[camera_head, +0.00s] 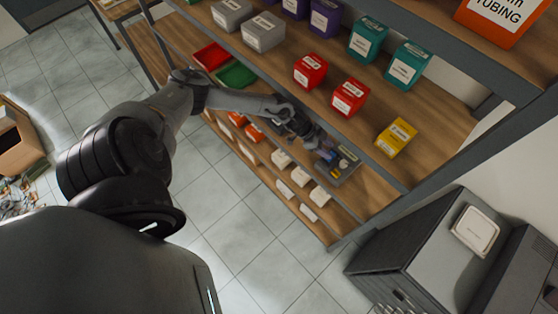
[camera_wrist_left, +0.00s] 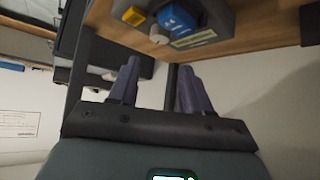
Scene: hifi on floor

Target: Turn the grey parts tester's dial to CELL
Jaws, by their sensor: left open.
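I cannot read the dial's setting or the word CELL. My left gripper (camera_head: 318,144) is beside the tester at its left end. In the left wrist view its two purple fingers (camera_wrist_left: 158,82) are apart with nothing between them, below the tester in the picture. My right gripper is out of view.
A shelf board with red boxes (camera_head: 349,97) and a yellow box (camera_head: 396,137) hangs above the tester. A dark cabinet (camera_head: 420,245) stands at the lower right. Tiled floor lies clear below the shelves.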

